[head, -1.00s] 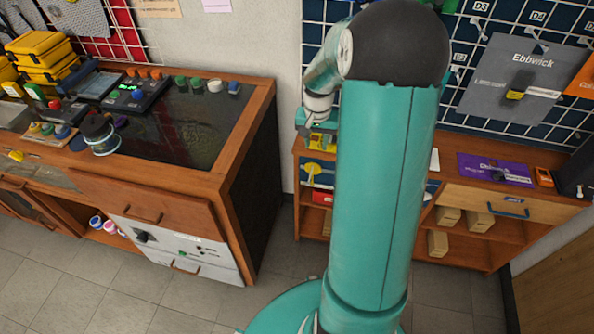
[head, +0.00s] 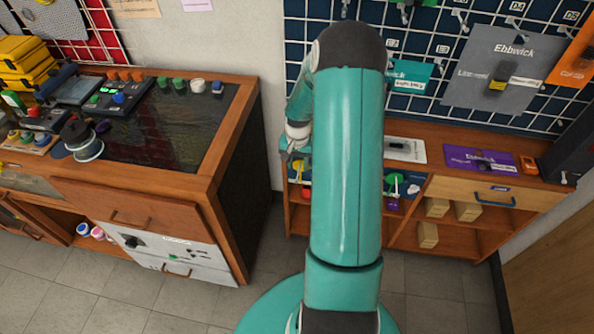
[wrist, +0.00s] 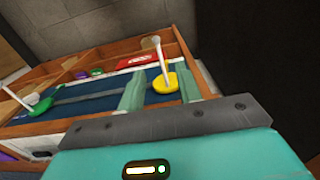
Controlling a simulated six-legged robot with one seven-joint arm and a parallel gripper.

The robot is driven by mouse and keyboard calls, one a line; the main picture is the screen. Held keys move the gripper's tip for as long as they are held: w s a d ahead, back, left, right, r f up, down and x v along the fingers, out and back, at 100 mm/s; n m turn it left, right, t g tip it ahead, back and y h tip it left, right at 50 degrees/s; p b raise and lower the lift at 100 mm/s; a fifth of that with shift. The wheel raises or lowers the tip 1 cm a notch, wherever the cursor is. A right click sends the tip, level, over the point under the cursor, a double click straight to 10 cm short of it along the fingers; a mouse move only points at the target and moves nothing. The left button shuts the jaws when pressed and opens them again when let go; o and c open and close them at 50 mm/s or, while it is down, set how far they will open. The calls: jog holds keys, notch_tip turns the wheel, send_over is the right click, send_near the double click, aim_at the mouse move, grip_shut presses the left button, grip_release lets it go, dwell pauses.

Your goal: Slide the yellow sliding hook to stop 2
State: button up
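The yellow sliding hook (wrist: 166,82) has a yellow round base and a white upright post. It sits at one end of a pale slot in a blue panel (wrist: 105,86) in the wrist view. In the head view the yellow hook (head: 298,165) shows small, beside my arm. My gripper (wrist: 159,76) is open and empty, its two green fingers on either side of the hook in the picture. Whether they touch it I cannot tell. A green hook (wrist: 42,105) with a white post is at the slot's other side. I cannot read any stop marks.
A wooden bench (head: 455,158) holds the panel, with a purple card (head: 478,160) at right. Another workbench (head: 225,150) stands at left. A dark vertical shape (wrist: 255,60) fills the wrist view's upper right.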

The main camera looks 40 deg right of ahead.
aim_at(298, 176)
notch_tip(298, 176, down, 5)
jog(key=shift+r, duration=0.15)
grip_shut()
